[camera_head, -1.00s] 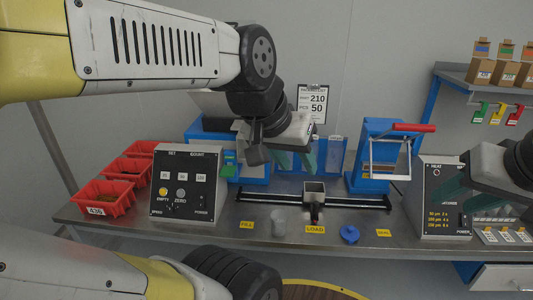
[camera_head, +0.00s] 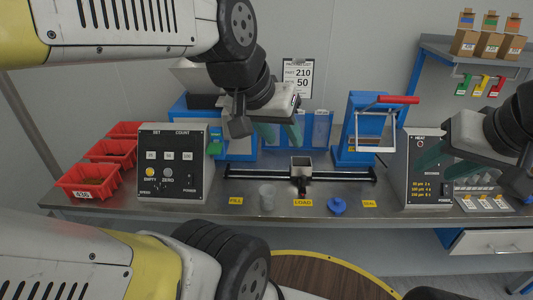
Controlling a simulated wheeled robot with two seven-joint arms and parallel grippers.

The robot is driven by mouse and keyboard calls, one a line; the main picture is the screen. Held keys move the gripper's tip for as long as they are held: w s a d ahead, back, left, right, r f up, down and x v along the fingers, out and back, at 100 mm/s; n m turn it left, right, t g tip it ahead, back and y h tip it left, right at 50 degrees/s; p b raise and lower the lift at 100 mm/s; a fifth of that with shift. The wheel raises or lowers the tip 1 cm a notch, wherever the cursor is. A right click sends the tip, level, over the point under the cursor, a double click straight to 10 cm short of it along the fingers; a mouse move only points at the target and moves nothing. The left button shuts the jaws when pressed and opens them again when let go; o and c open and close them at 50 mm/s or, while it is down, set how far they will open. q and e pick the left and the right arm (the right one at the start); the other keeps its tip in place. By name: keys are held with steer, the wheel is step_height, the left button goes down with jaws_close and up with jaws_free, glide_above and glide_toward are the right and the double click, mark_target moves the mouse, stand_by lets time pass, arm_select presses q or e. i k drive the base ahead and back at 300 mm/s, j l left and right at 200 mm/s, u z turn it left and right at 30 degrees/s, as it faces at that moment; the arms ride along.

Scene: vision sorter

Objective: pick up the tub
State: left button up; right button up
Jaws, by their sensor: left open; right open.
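The tub, a small translucent grey cup (camera_head: 267,198), stands upright on the steel bench between the yellow FILL and LOAD labels. A round blue piece (camera_head: 337,206), possibly its lid, lies to its right. My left gripper (camera_head: 280,134) is open and empty, its teal fingers above and behind the tub, apart from it.
A black rail with a square holder (camera_head: 301,167) lies behind the tub. A counting box (camera_head: 171,163) and red bins (camera_head: 90,181) stand left. A blue press with a red handle (camera_head: 398,100) stands behind right. The bench front around the tub is clear.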

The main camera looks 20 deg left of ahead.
mark_target(268, 192)
steer(key=u, duration=0.4)
steer(key=k+l+u, duration=0.1)
steer(key=u, duration=0.75)
steer(key=k+u, duration=0.1)
steer(key=u, duration=0.35)
steer(key=k+u, duration=0.1)
steer(key=u, duration=0.3)
steer(key=k+l+u, duration=0.15)
steer(key=k, duration=0.25)
steer(key=i+l, duration=0.2)
